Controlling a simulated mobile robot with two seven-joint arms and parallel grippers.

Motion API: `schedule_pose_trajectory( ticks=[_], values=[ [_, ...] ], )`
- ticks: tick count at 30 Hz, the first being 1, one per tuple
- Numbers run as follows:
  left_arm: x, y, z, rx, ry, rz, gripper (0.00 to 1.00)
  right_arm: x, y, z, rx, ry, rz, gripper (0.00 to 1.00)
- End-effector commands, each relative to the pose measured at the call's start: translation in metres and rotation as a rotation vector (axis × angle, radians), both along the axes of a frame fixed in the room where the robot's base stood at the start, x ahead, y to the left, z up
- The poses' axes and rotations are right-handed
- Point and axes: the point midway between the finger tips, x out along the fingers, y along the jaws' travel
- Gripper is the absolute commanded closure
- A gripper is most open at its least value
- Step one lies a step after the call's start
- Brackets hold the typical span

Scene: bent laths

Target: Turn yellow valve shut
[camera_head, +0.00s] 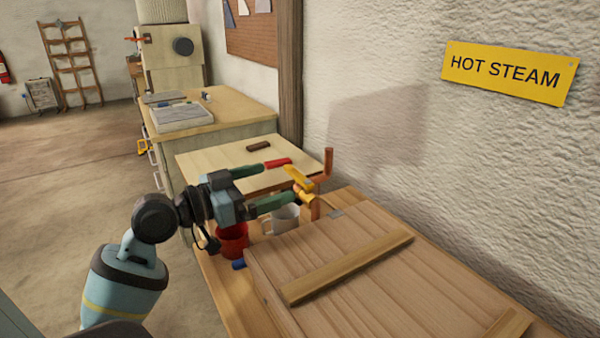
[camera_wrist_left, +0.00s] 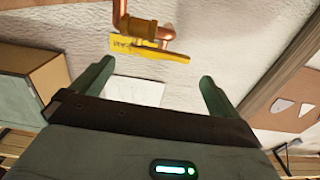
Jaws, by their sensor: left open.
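The yellow valve handle (camera_head: 298,177) sits on a copper pipe (camera_head: 328,163) near the wall, beyond the back edge of the wooden crate lid. In the left wrist view, the yellow handle (camera_wrist_left: 150,49) lies crosswise on a brass body (camera_wrist_left: 145,28) joined to copper pipe (camera_wrist_left: 205,14). My left gripper (camera_head: 281,182) is open, its green fingers pointing at the valve. In the left wrist view, the handle appears ahead of the fingertips (camera_wrist_left: 156,72), between them in the picture; I see no contact. My right gripper is not in view.
A planked wooden lid (camera_head: 330,240) fills the bench front. A red cup (camera_head: 232,240) and a pale mug (camera_head: 283,220) stand below my left gripper. A red-ended object (camera_head: 277,163) lies on the pale board behind. A yellow HOT STEAM sign (camera_head: 510,75) hangs on the wall.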

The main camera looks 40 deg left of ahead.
Motion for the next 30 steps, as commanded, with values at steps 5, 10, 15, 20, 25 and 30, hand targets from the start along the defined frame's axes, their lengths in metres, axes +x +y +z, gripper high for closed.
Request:
schedule_pose_trajectory(
  ticks=[5, 10, 15, 20, 25, 30],
  values=[
    [0.023, -0.010, 0.004, -0.003, -0.005, -0.001, 0.00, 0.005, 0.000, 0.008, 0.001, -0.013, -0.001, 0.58],
    [0.046, -0.020, 0.004, -0.003, -0.004, -0.001, 0.00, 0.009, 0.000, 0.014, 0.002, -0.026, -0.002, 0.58],
    [0.061, -0.026, 0.002, -0.002, -0.002, 0.000, 0.00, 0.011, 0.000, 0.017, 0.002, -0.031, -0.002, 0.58],
    [0.066, -0.028, 0.001, 0.001, -0.001, 0.001, 0.00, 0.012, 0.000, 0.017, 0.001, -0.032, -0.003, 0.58],
    [0.066, -0.028, 0.001, 0.001, 0.000, 0.001, 0.00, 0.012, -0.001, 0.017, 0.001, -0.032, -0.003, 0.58],
    [0.066, -0.028, 0.001, 0.000, 0.000, 0.000, 0.17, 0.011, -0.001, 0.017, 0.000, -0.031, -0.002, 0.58]
  ],
)
